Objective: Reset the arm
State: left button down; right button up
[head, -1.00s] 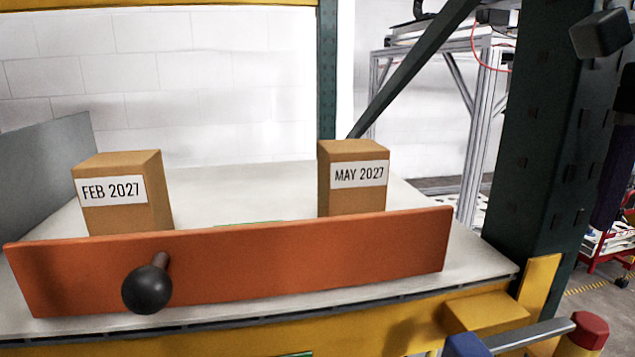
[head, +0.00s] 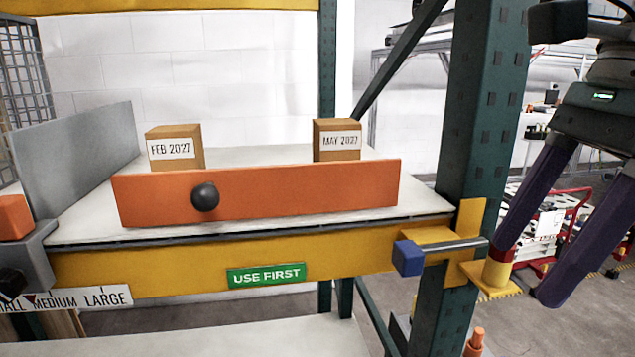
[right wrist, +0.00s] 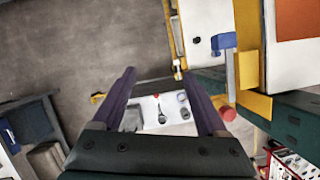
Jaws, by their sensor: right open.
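My right gripper (head: 522,285) hangs at the right of the head view with its two long purple fingers spread apart and nothing between them. It also shows open in the right wrist view (right wrist: 157,75). Left of it, a grey bar with a blue block (head: 408,258) at its end sticks out by a yellow bracket (head: 425,241) on the shelf front. The blue block also shows in the right wrist view (right wrist: 223,42), right of the fingers, apart from them. A red cap (right wrist: 228,113) lies below it there. My left gripper is not in view.
An orange panel (head: 300,194) with a black knob (head: 205,197) stands on the shelf before two boxes, FEB 2027 (head: 176,155) and MAY 2027 (head: 337,146). A green upright (head: 478,100) rises beside the bracket. A red cart (head: 545,220) stands behind my right gripper.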

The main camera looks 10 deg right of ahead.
jog(key=s+a+r+m+y, duration=0.15)
jog(key=a+y, duration=0.25)
jog(key=a, duration=0.4)
jog(key=a+r+y, duration=0.3)
jog(key=a+y, duration=0.2)
jog(key=a, duration=0.3)
jog(key=a+r+m+t+y, duration=0.45)
jog(key=r+m+y, duration=0.2)
jog(key=r, duration=0.25)
jog(key=w+d+m+t+h, duration=0.45)
jog(key=m+t+h, duration=0.2)
jog(key=m, duration=0.55)
jog(key=w+d+m+t+h, duration=0.3)
jog(key=d+m+t+h, duration=0.4)
jog(key=m, duration=0.5)
jog(key=s+d+f+m+g+h, duration=0.2)
jog(key=d+f+m+h, duration=0.4)
jog(key=f+m, duration=0.5)
jog(key=s+d+f+m+g, duration=0.1)
jog(key=s+f+m+g, duration=0.5)
jog(key=s+f+g, duration=0.7)
jog(key=s+f, duration=0.5)
jog(key=s, duration=0.3)
jog(key=shift+d+m, duration=0.25)
jog(key=shift+m, duration=0.15)
